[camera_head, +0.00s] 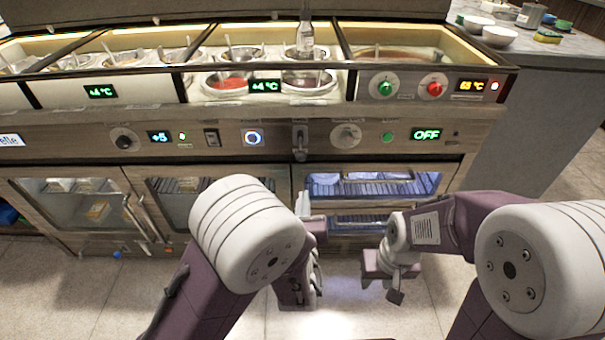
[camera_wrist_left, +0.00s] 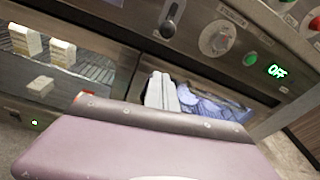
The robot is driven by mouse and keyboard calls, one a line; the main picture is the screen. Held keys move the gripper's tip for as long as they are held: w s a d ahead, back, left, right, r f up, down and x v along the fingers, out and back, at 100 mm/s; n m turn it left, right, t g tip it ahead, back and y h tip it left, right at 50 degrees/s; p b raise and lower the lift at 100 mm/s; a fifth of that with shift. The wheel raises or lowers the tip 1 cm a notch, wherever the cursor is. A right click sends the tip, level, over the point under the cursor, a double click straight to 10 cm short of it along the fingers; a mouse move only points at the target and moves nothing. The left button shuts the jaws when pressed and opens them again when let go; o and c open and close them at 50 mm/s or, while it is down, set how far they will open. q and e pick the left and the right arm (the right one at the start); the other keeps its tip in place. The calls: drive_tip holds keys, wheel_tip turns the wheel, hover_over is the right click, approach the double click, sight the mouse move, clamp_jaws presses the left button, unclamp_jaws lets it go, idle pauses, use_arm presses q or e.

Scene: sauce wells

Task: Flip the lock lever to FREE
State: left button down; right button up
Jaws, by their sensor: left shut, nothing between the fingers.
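A dark upright lever (camera_head: 300,143) sits on the control strip of the counter, between a blue-lit button and a round knob. It also shows in the left wrist view (camera_wrist_left: 171,18), in a slot. It looks to hang downward; I cannot read any lock or FREE marking beside it. My left gripper (camera_head: 303,204) is shut and empty, below the lever and in front of the lower doors. Its pale fingertips also show in the left wrist view (camera_wrist_left: 161,90), apart from the lever. My right gripper (camera_head: 390,278) is low at the right, pointing down; its jaw opening is unclear.
The round knob (camera_head: 345,135) is right of the lever, and the blue-lit button (camera_head: 253,138) is left. A green OFF display (camera_head: 425,134) is further right. A lit glass drawer (camera_head: 375,184) lies below. Sauce wells (camera_head: 228,83) line the top. The floor in front is clear.

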sight(300, 150)
use_arm(q)
drive_tip(key=w+f+b, duration=0.2)
drive_tip(key=w+b, duration=0.1)
drive_tip(key=w, duration=0.7)
drive_tip(key=r, duration=0.2)
drive_tip(key=s+r, duration=0.1)
drive_tip(key=r, duration=0.1)
drive_tip(key=shift+a+r, duration=0.1)
drive_tip(key=shift+r, duration=0.15)
